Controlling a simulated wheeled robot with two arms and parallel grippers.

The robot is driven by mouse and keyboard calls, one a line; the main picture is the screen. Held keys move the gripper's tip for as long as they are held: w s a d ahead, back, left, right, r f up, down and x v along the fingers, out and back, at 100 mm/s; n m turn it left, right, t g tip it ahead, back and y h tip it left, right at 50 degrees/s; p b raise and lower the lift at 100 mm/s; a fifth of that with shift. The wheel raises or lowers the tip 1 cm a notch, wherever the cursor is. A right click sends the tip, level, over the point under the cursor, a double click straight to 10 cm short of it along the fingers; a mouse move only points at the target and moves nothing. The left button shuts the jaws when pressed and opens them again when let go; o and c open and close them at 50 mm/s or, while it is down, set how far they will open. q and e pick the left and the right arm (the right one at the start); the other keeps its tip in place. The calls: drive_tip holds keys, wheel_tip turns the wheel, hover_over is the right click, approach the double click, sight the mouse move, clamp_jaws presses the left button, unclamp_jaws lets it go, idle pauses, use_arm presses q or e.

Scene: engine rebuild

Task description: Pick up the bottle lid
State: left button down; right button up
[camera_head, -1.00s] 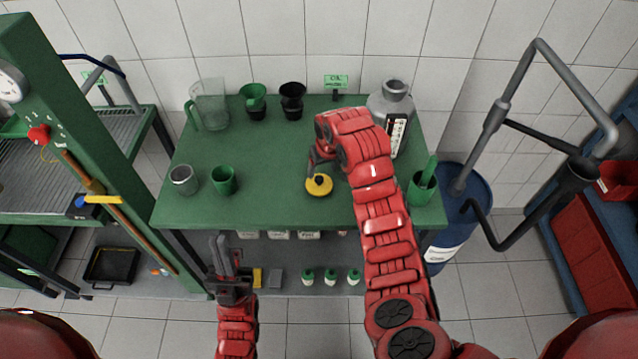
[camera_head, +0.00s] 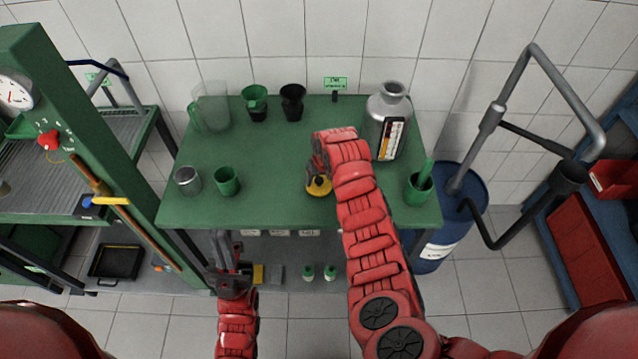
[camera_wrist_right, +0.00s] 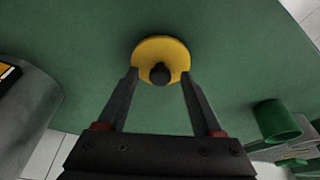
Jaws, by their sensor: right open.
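The bottle lid (camera_head: 319,187) is a yellow disc with a dark knob, lying on the green table. In the right wrist view the lid (camera_wrist_right: 161,60) lies just beyond and between the open fingertips of my right gripper (camera_wrist_right: 159,76). In the head view my right gripper (camera_head: 318,172) is above the lid and partly covers it. Whether the fingers touch the lid is not clear. My left gripper (camera_head: 226,247) is low in front of the table's front edge, away from the lid, with its fingers pointing up.
A grey metal bottle (camera_head: 386,124) with an open neck stands at the back right of the green table (camera_head: 270,160). A green cup (camera_head: 227,181) and a metal cup (camera_head: 188,181) stand at left. A green container (camera_head: 418,188) stands at the right edge. The table's middle is clear.

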clamp_jaws()
drive_tip(key=shift+r, duration=0.15)
idle(0.4)
